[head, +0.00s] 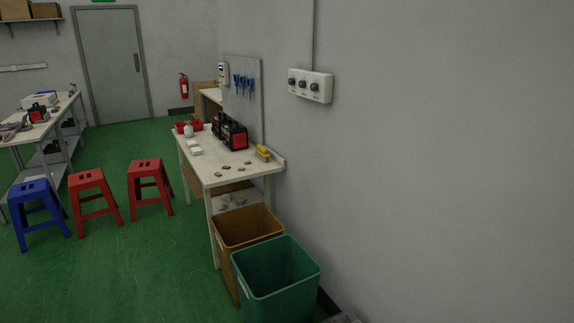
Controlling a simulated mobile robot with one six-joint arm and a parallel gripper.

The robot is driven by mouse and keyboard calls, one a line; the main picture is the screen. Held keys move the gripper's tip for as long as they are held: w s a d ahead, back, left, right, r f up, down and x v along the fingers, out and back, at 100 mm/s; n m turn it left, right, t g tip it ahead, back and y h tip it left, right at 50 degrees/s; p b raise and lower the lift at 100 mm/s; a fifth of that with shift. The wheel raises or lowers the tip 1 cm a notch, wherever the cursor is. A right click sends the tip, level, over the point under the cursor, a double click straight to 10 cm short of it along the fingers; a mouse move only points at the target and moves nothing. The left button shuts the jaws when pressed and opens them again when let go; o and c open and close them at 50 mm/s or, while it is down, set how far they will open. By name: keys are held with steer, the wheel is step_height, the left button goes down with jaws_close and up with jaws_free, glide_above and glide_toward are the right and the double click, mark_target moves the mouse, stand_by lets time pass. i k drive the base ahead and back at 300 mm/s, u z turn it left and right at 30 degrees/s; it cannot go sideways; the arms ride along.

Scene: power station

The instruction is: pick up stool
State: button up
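Three stools stand upright in a row on the green floor at the left in the head view. A blue stool (34,191) is leftmost, close to the left workbench. A red stool (87,180) stands to its right. Another red stool (146,168) stands further right, near the middle workbench. Each has a flat seat with slots in it and splayed legs. Nothing rests on the seats. My gripper is not in the view.
A workbench (228,163) with tools stands against the right wall. A brown bin (246,228) and a green bin (275,278) stand in front of it. Another workbench (62,103) is at the left. A grey door (110,62) is at the back. The green floor (120,270) in front of the stools is clear.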

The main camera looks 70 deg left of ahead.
mark_target(19, 194)
steer(key=u, duration=0.1)
steer(key=k, duration=0.55)
steer(key=u, duration=3.65)
steer(key=i, duration=4.85)
steer(key=u, duration=0.05)
